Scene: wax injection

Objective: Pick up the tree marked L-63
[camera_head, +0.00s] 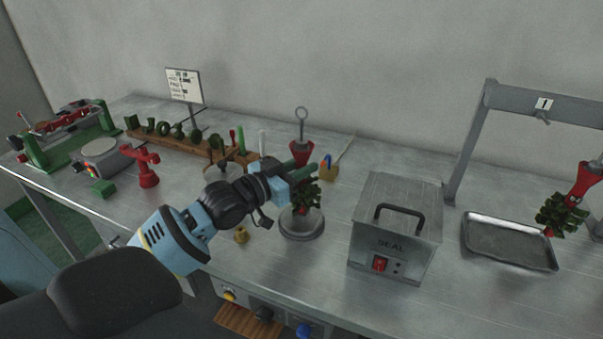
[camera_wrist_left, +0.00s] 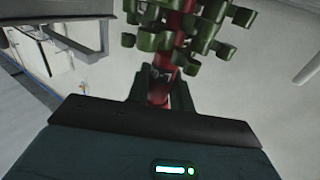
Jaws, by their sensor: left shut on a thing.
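A wax tree with a red stem and green leaf-like pieces (camera_head: 306,198) hangs at or just above a round grey stand (camera_head: 302,236) in the head view. A red cone (camera_head: 301,152) with a metal ring on top shows above it. My left gripper (camera_head: 303,173) is shut around the tree's red stem. In the left wrist view, the red stem (camera_wrist_left: 160,92) sits between my fingers (camera_wrist_left: 161,90), with green pieces beyond. A mark on the stem is only partly readable. I cannot tell whether the tree touches the stand. My right gripper is out of view.
A metal SEAL box (camera_head: 395,232) stands right of the stand, then a tray (camera_head: 510,243) beneath a grey frame (camera_head: 545,103). A wooden rack (camera_head: 170,138), sign (camera_head: 183,86) and red tool (camera_head: 147,166) stand left.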

